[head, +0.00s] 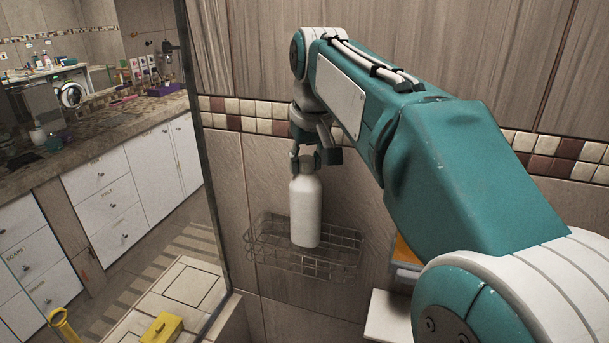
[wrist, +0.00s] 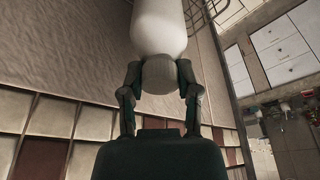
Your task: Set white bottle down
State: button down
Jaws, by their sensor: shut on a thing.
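The white bottle (head: 305,208) is upright in the head view, its lower end at the wire basket on the tiled wall. My gripper (head: 305,163) is above it and shut on its cap. The wire basket (head: 340,262) shows around and below the bottle's base. I cannot tell whether the base touches the basket floor.
A glass panel edge (head: 208,150) stands left of the basket. A white shelf (head: 387,318) and an orange-topped item (head: 405,252) are at the right, partly behind my arm. A counter with white drawers (head: 105,200) lies at the far left. A yellow box (head: 162,328) is low at left.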

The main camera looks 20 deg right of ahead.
aim_at(304, 176)
jog(key=x, duration=0.3)
jog(key=shift+a+f, duration=0.2)
jog(key=shift+a, duration=0.1)
jog(key=shift+f, duration=0.3)
jog(key=shift+d+f, duration=0.1)
jog(key=shift+d, duration=0.2)
jog(key=shift+f, duration=0.1)
jog(key=shift+c, duration=1.6)
grip_release()
jog(key=shift+a, duration=0.15)
jog(key=shift+r, duration=0.45)
jog(key=v, duration=1.1)
jog(key=shift+r, duration=0.15)
jog(key=shift+s, duration=0.1)
